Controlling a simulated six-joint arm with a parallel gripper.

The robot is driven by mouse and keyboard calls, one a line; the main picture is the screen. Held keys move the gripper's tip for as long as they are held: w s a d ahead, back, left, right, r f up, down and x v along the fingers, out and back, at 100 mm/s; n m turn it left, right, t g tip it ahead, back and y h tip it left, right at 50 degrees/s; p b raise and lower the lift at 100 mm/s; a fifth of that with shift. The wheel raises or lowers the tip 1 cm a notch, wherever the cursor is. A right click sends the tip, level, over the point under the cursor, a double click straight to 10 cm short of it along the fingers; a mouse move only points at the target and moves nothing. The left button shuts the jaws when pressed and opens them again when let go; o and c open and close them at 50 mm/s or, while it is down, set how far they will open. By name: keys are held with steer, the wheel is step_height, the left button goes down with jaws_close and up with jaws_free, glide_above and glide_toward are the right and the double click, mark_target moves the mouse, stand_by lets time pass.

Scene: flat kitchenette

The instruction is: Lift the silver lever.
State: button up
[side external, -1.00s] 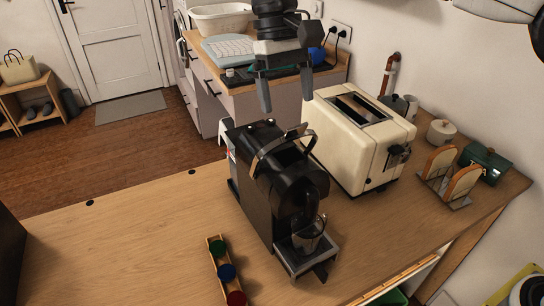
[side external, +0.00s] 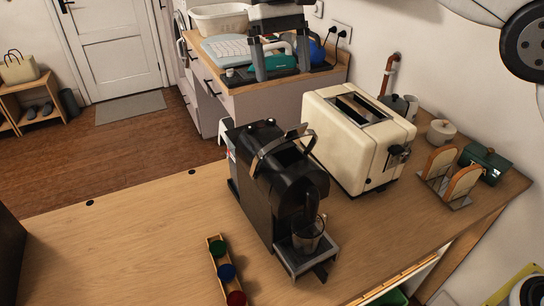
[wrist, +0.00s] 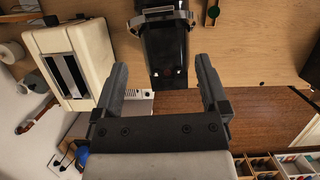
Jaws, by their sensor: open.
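The silver lever (side external: 276,141) is a curved band on top of the black coffee machine (side external: 258,187). In the wrist view the lever (wrist: 160,17) crosses the machine near the top edge. My gripper (side external: 281,72) is open and empty, apart from the lever and above and behind the machine in the side view. In the wrist view my gripper (wrist: 162,66) has its fingers spread to either side of the machine's rear end. A glass cup (side external: 308,237) stands under the machine's spout.
A cream toaster (side external: 345,150) stands close to the right of the machine. A wooden holder with coloured capsules (side external: 226,271) lies in front. A toast rack (side external: 447,190) and a green box (side external: 484,163) are farther right. The counter to the left is clear.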

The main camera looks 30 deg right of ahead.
steer(key=shift+s, duration=0.15)
steer(key=shift+s+d+r+t, duration=0.1)
steer(key=shift+s+r+t, duration=0.1)
steer(key=shift+s+t, duration=0.8)
steer(key=shift+s+d+r+t, duration=0.15)
steer(key=shift+s+t, duration=0.55)
steer(key=shift+s, duration=0.5)
steer(key=shift+a, duration=0.1)
steer(key=shift+f, duration=0.15)
steer(key=shift+f, duration=3.8)
jaws_close()
